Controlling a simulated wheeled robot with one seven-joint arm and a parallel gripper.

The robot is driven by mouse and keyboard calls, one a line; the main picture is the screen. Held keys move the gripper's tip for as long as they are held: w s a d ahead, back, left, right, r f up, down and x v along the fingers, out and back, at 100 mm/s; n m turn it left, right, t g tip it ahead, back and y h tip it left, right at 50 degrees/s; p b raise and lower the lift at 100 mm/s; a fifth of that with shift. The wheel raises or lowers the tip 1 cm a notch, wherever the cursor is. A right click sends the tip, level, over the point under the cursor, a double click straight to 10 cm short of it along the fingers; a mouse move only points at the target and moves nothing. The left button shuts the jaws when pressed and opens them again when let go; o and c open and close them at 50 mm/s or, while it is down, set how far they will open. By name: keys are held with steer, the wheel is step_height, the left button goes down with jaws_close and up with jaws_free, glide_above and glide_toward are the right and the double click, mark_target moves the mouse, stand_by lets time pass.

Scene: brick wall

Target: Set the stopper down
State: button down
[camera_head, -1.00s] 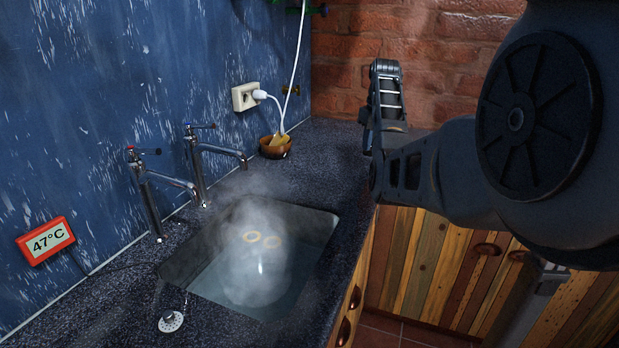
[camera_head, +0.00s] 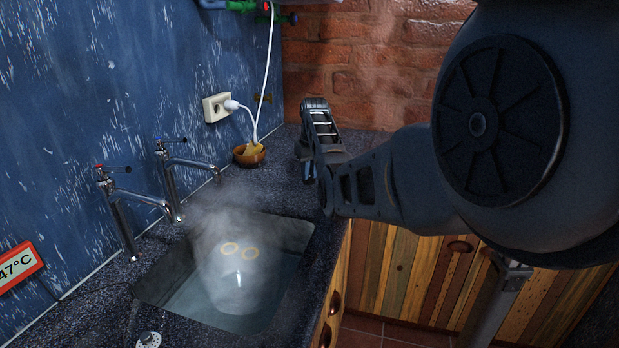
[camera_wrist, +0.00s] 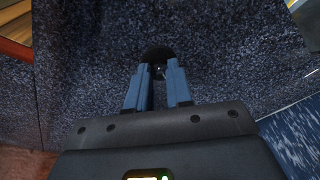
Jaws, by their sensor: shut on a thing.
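The stopper (camera_wrist: 157,54) shows in the wrist view as a dark round piece at the fingertips. My gripper (camera_wrist: 158,72) is shut on it, with a narrow gap between the blue fingers. The speckled dark countertop (camera_wrist: 95,55) lies beyond the stopper; I cannot tell whether they touch. In the head view my gripper (camera_head: 309,172) points down over the counter, right of the brown bowl and behind the sink. The stopper cannot be made out there.
A brown bowl (camera_head: 249,158) sits by the wall socket (camera_head: 216,107). A metal strainer (camera_head: 149,340) lies at the front.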

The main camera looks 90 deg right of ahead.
mark_target(312, 183)
steer(key=shift+f, duration=1.25)
steer(key=shift+f, duration=0.2)
steer(key=c, duration=1)
jaws_free()
steer(key=shift+r, duration=0.1)
steer(key=r, duration=0.4)
steer(key=a+r, duration=0.1)
steer(key=r, duration=0.3)
steer(key=s+r+b, duration=0.1)
steer(key=r, duration=0.3)
steer(key=shift+a, duration=0.25)
